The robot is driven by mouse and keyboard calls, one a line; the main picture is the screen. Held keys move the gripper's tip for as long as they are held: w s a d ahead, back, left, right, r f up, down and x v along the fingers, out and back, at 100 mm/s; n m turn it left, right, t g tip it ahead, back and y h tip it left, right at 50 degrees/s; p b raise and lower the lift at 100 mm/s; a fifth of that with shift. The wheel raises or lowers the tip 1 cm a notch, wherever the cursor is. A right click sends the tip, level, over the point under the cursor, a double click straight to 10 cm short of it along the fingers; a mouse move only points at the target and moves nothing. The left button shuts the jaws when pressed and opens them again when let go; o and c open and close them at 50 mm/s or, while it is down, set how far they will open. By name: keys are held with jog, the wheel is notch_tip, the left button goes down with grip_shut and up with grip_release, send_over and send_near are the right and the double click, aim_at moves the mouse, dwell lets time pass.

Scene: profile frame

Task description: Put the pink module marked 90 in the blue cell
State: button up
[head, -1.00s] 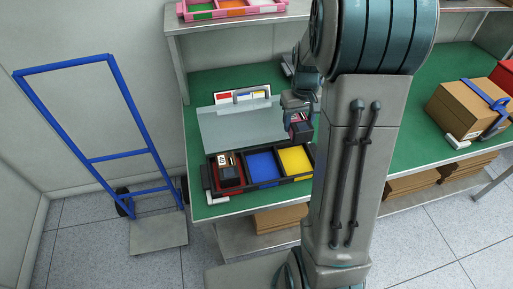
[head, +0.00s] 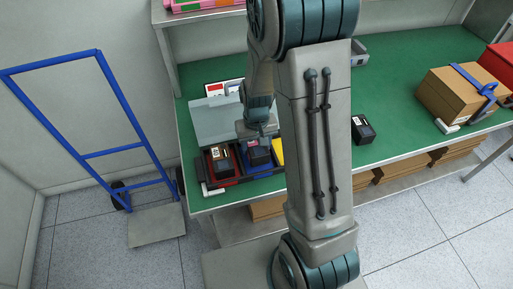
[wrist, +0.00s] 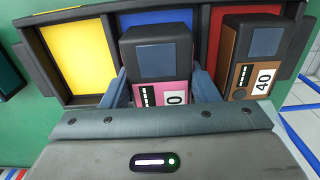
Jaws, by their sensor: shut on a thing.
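The pink module (wrist: 160,68) has a dark top and a label of which only a 0 shows in the wrist view; the rest is hidden by my gripper. My gripper (wrist: 158,88) is shut on it, a finger on each side. In the head view the module (head: 259,155) is upright at the middle, blue cell (head: 243,162) of the tray. The blue cell (wrist: 130,19) shows around the module in the wrist view. I cannot tell whether the module rests on the cell floor.
The red cell (wrist: 217,32) holds an orange-brown module marked 40 (wrist: 255,55). The yellow cell (wrist: 78,55) looks empty. Another dark module (head: 362,130) stands on the green bench right of my arm. A strapped cardboard box (head: 455,97) is farther right.

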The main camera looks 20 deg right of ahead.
jog(key=shift+f, duration=1.2)
jog(key=shift+f, duration=0.2)
jog(key=o, duration=0.8)
jog(key=shift+r, duration=0.15)
